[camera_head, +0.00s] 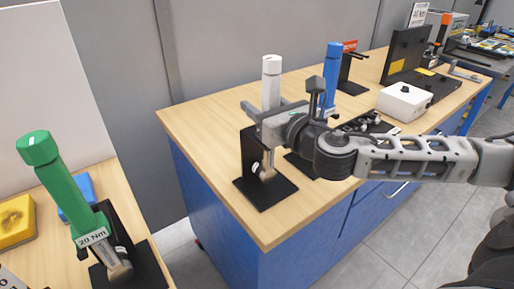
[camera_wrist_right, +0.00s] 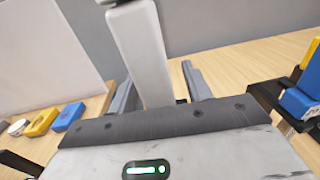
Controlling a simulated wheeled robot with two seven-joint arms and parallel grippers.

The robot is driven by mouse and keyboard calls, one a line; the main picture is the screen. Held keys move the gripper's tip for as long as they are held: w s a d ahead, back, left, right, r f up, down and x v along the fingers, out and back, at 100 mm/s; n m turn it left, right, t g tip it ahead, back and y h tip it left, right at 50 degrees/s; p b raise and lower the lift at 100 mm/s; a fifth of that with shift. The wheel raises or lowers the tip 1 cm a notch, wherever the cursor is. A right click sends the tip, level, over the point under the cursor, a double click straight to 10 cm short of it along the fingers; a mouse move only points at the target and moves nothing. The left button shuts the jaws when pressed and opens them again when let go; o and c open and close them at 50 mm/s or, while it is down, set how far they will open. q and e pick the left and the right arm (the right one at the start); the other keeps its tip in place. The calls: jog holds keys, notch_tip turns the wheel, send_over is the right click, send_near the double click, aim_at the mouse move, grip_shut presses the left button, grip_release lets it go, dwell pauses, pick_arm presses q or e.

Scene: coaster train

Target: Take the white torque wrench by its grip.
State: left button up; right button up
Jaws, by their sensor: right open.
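The white torque wrench (camera_head: 271,80) stands upright in a black stand (camera_head: 264,192) near the left corner of the wooden bench, its grip uppermost. My right gripper (camera_head: 265,106) is open at the lower part of the grip and hides some of the wrench. In the right wrist view, the white grip (camera_wrist_right: 148,58) rises between the two grey fingers (camera_wrist_right: 158,90), with a visible gap to the right finger. Contact on the left side cannot be told. My left gripper is not in view.
A blue wrench (camera_head: 332,72) stands just behind my right gripper. A green wrench (camera_head: 56,180) marked 20 Nm stands on the left bench. A white box (camera_head: 404,102) and a black panel (camera_head: 405,50) are farther right. The bench's front left corner (camera_head: 268,236) is bare.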

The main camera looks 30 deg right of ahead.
jog(key=shift+s+r, duration=0.1)
jog(key=shift+s, duration=0.1)
jog(key=shift+c, duration=0.3)
grip_shut()
dwell(0.8)
jog(key=shift+r, duration=0.15)
